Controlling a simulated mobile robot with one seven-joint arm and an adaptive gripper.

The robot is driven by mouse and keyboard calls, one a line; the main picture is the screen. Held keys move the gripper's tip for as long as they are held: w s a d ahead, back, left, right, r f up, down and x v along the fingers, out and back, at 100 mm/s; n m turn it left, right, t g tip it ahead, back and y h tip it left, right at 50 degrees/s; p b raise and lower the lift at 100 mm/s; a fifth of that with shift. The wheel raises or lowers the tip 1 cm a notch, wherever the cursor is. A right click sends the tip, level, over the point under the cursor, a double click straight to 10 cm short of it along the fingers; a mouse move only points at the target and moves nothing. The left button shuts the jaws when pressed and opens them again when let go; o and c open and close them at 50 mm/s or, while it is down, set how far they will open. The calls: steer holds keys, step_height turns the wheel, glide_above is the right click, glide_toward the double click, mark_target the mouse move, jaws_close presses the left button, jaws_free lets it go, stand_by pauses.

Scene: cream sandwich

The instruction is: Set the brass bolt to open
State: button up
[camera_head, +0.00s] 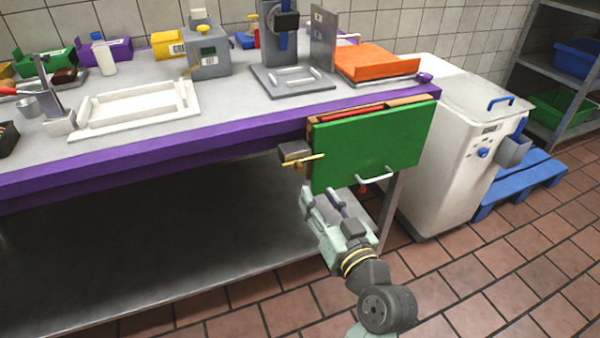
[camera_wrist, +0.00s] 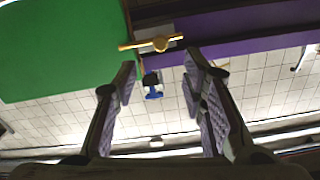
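The brass bolt (camera_head: 305,160) sits at the left edge of a green panel (camera_head: 375,145) on the table's front, beside a grey block (camera_head: 293,150). In the wrist view the bolt (camera_wrist: 152,43) is a brass bar with a round knob, lying crosswise over the edge of the green panel (camera_wrist: 60,45). My gripper (camera_head: 328,195) is below the bolt in the head view, and apart from it. In the wrist view my gripper's fingers (camera_wrist: 161,68) are spread with nothing held between them. The bolt lies beyond the fingertips, roughly in line with the gap.
The panel has a pale handle (camera_head: 374,176) low on its front. A purple-edged table (camera_head: 230,132) carries a white tray (camera_head: 140,108) and an orange tray (camera_head: 377,62). A white machine (camera_head: 445,150) stands to the right. The floor in front is clear.

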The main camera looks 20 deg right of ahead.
mark_target(301, 170)
steer(key=w+p, duration=0.1)
steer(key=w, duration=0.4)
steer(key=w+p, duration=0.1)
steer(key=w, duration=0.3)
steer(key=shift+w+a, duration=0.2)
steer(key=shift+w, duration=0.15)
jaws_close()
stand_by(0.4)
